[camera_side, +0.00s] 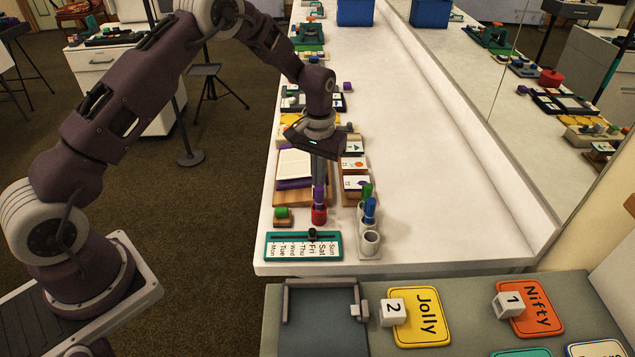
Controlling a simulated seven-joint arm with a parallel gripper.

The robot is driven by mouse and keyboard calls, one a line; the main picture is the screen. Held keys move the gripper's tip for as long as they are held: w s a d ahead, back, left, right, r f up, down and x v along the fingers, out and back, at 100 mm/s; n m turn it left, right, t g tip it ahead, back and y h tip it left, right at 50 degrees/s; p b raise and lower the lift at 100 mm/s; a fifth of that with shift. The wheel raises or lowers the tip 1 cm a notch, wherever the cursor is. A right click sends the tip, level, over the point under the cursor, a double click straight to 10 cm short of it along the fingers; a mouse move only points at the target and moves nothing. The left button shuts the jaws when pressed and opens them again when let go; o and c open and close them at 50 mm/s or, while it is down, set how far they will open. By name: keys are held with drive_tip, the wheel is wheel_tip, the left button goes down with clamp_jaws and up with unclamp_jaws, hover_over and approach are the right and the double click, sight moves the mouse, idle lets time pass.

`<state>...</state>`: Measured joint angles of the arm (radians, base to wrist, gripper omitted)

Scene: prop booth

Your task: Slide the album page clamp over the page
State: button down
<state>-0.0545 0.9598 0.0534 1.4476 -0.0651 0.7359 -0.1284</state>
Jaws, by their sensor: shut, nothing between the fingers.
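What looks like the album is a tan board (286,199) on the white counter, left of my gripper. A white page (294,164) lies on it. A purple strip (293,184) shows along the page's near edge; it may be the clamp, but it is too small to tell. My gripper (319,184) points down just right of the board, its fingers shut and empty. A purple piece shows right below the fingertips, above a red cup (319,214). I cannot tell whether the fingers touch it. My gripper hides part of the board's right side.
A teal weekday slider board (272,255) lies near the counter's front edge. Grey cups (370,244) with green and blue pegs stand right of the red cup. Picture-card blocks (354,165) sit right of the gripper. The counter's right side is clear up to the mirror.

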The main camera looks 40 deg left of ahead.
drive_tip(key=shift+f, duration=0.1)
idle(0.3)
drive_tip(key=shift+f, duration=1.1)
drive_tip(key=shift+s+f, duration=0.3)
drive_tip(key=shift+f, duration=0.3)
drive_tip(key=shift+w+a, duration=0.35)
drive_tip(key=shift+w, duration=0.05)
wheel_tip(320, 180, up, 6)
drive_tip(key=shift+w, duration=0.15)
drive_tip(key=shift+d+r, duration=0.1)
drive_tip(key=shift+r, duration=0.1)
